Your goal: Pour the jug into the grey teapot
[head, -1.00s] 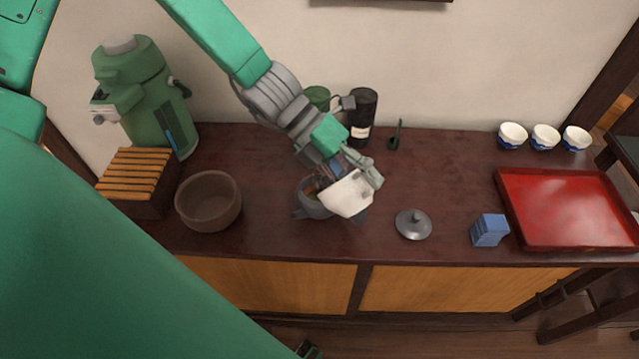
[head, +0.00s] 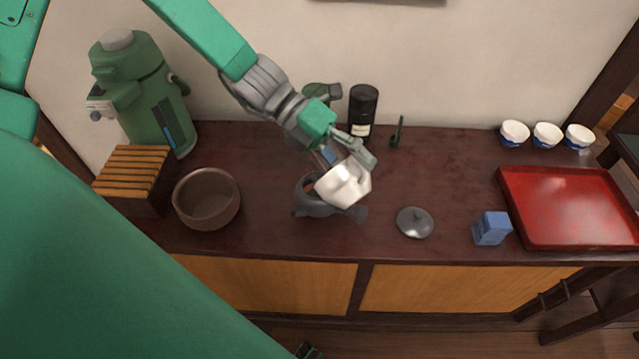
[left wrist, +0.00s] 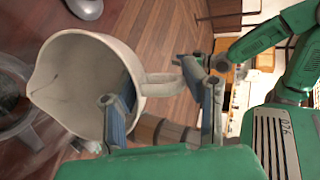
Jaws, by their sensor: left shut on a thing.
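A white jug (head: 345,186) is tilted above the grey teapot (head: 312,203) on the dark counter and hides part of it. My left gripper (head: 348,160) is shut on the jug at its handle side. In the left wrist view the jug (left wrist: 75,85) shows its open mouth, with its spout pointing left and its handle on the right. The inside that shows looks empty, and no stream shows. The teapot (left wrist: 18,112) lies beyond the spout at the left edge. It has no lid on; a grey lid (head: 415,222) lies right of it. My right gripper is not in view.
A brown bowl (head: 207,199) and a slatted wooden box (head: 133,172) stand left. A green dispenser (head: 140,90) and a black canister (head: 362,108) stand at the back. A blue box (head: 491,229), red tray (head: 575,205) and several cups (head: 547,135) are right.

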